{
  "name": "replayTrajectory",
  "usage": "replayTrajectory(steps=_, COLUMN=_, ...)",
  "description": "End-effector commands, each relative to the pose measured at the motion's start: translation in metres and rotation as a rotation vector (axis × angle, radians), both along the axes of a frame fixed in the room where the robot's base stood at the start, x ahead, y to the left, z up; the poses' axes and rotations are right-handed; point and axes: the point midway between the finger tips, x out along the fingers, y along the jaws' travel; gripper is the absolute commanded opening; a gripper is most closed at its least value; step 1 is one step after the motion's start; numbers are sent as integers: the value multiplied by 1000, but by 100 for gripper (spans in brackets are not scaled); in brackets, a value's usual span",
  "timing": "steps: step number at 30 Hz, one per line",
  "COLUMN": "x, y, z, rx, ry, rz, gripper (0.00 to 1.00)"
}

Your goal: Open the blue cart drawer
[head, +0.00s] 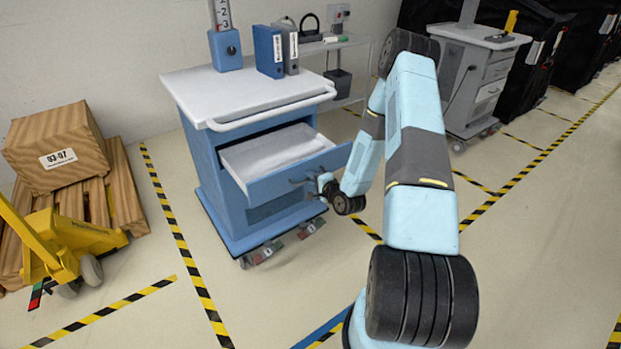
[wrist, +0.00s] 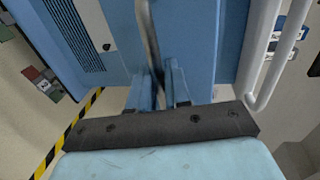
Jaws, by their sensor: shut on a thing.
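The blue cart (head: 225,170) stands left of centre in the head view, with a light grey top. Its drawer (head: 300,180) is pulled out toward me, and its pale interior shows with no object in it that I can make out. My gripper (head: 312,182) is at the drawer front, on the handle. In the wrist view the metal bar handle (wrist: 148,35) runs down between the two fingers of my gripper (wrist: 160,90), which are shut on it. The drawer's blue front (wrist: 195,40) lies just behind the fingers.
A white push bar (head: 275,112) runs along the cart's top edge above the drawer. A yellow pallet jack (head: 60,245) and a box (head: 55,147) are at left. A grey cart (head: 478,75) stands at back right. The floor at right is clear.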

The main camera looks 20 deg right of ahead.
Motion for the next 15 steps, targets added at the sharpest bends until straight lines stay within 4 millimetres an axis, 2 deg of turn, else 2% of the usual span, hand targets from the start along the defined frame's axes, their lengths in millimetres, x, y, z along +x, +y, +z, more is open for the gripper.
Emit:
replayTrajectory(steps=2, x=-2, y=1, z=-3, rx=1, ry=10, rz=2, gripper=0)
replayTrajectory(steps=3, x=-2, y=1, z=-3, rx=1, ry=10, rz=2, gripper=18)
replayTrajectory(steps=6, x=-2, y=1, z=-3, rx=0, ry=8, rz=3, gripper=28)
replayTrajectory(steps=15, x=-2, y=0, z=-1, rx=0, ry=4, rz=0, gripper=29)
